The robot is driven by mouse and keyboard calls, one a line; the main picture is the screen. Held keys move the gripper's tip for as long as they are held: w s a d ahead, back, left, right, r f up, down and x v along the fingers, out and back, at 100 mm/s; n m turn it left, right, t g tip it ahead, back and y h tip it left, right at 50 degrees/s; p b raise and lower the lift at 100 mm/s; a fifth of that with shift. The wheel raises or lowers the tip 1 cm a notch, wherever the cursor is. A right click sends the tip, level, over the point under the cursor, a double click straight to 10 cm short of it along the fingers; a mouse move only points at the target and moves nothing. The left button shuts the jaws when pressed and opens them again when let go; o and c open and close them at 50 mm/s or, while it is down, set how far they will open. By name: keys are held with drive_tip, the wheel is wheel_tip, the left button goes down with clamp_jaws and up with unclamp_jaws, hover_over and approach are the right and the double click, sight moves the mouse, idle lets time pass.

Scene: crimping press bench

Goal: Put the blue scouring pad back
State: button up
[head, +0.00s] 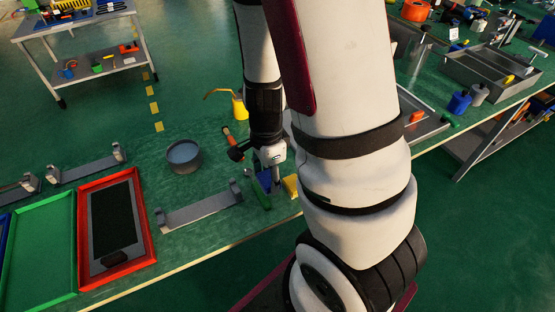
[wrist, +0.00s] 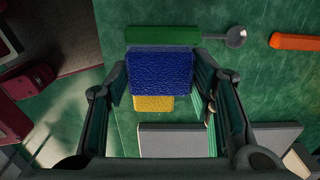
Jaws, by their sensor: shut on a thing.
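My gripper (wrist: 160,80) is shut on the blue scouring pad (wrist: 160,68), with one dark finger on each side of it in the wrist view. In the head view the blue pad (head: 263,183) shows below my gripper (head: 269,178), near the bench's front edge. A yellow block (wrist: 153,103) shows partly behind the blue pad in the wrist view, and also to its right in the head view (head: 290,186). I cannot tell how high the pad is above the bench.
A grey metal bracket (head: 200,212) stands left of my gripper. A round metal pot (head: 183,156) and a yellow oil can (head: 239,108) stand farther back. An orange-handled tool (wrist: 294,42) lies nearby. A red-rimmed tray (head: 150,255) and a green tray (head: 38,262) lie at left.

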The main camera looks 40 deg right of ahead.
drive_tip(key=shift+s+d+f, duration=0.1)
drive_tip(key=shift+s+d, duration=0.1)
drive_tip(key=shift+s, duration=0.05)
drive_tip(key=w+d, duration=0.3)
drive_tip(key=w, duration=0.1)
drive_tip(key=w+d+f+b, duration=0.1)
drive_tip(key=w+d, duration=0.2)
drive_tip(key=w, duration=0.1)
drive_tip(key=w+d, duration=0.3)
drive_tip(key=w, duration=0.1)
drive_tip(key=shift+d+f, duration=0.25)
drive_tip(key=shift+d, duration=0.05)
drive_tip(key=shift+f+b, duration=0.35)
drive_tip(key=shift+f, duration=1.4)
drive_tip(key=shift+f, duration=0.2)
drive_tip(key=o, duration=1.6)
drive_tip(key=shift+c, duration=0.2)
drive_tip(key=shift+r, duration=0.1)
